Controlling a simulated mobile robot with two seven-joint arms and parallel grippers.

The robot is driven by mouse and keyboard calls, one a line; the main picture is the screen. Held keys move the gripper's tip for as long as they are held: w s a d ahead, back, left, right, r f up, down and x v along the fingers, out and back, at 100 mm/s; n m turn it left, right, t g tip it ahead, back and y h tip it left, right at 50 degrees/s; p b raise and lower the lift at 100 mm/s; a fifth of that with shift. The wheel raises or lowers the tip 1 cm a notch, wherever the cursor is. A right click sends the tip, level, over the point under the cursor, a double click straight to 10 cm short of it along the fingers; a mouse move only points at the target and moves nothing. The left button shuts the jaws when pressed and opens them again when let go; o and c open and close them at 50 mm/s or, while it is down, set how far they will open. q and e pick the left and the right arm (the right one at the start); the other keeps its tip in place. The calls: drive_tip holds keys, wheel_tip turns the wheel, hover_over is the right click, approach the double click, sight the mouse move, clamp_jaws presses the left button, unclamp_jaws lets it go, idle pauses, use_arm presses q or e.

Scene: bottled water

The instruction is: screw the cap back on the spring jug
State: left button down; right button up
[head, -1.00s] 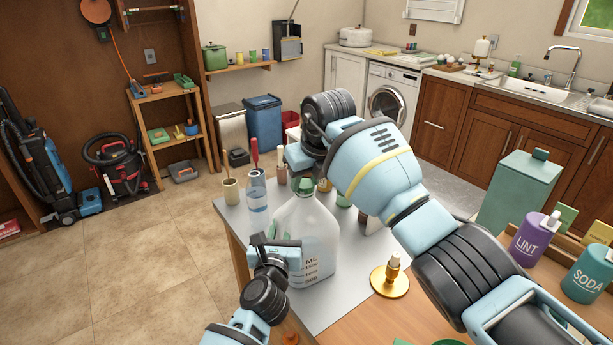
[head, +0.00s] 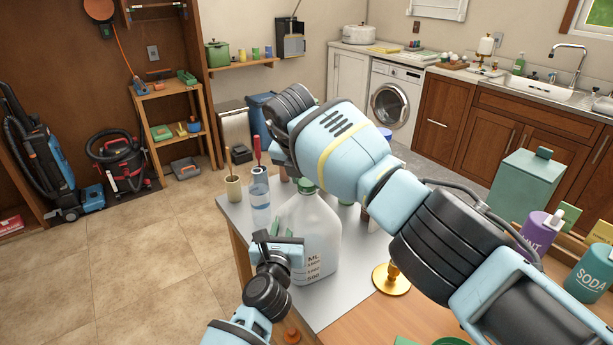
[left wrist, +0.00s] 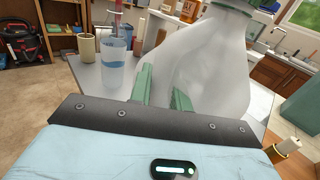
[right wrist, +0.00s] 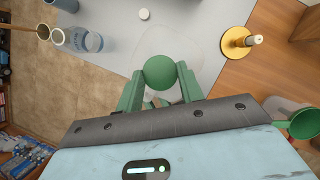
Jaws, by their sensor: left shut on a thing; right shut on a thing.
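The spring jug (head: 318,232) is a large translucent bottle standing on the grey tabletop, with printed volume marks on its side. My left gripper (head: 283,247) is shut on the jug's side; in the left wrist view its green fingers (left wrist: 162,92) straddle part of the pale jug body (left wrist: 215,70). The round green cap (right wrist: 158,73) sits between the fingers of my right gripper (right wrist: 158,88), which is shut on it. In the head view the cap (head: 307,186) is at the top of the jug's neck. Whether its threads are engaged cannot be seen.
A green canister (head: 522,190), a purple LINT container (head: 536,230) and a SODA container (head: 590,272) are at the far right.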

sight(306, 183)
drive_tip(key=o, duration=0.9)
drive_tip(key=shift+o, duration=0.2)
drive_tip(key=shift+r, duration=0.1)
drive_tip(key=shift+r, duration=2.2)
drive_tip(key=shift+o, duration=0.4)
drive_tip(key=o, duration=0.5)
drive_tip(key=shift+c, duration=0.2)
drive_tip(key=v, duration=1.2)
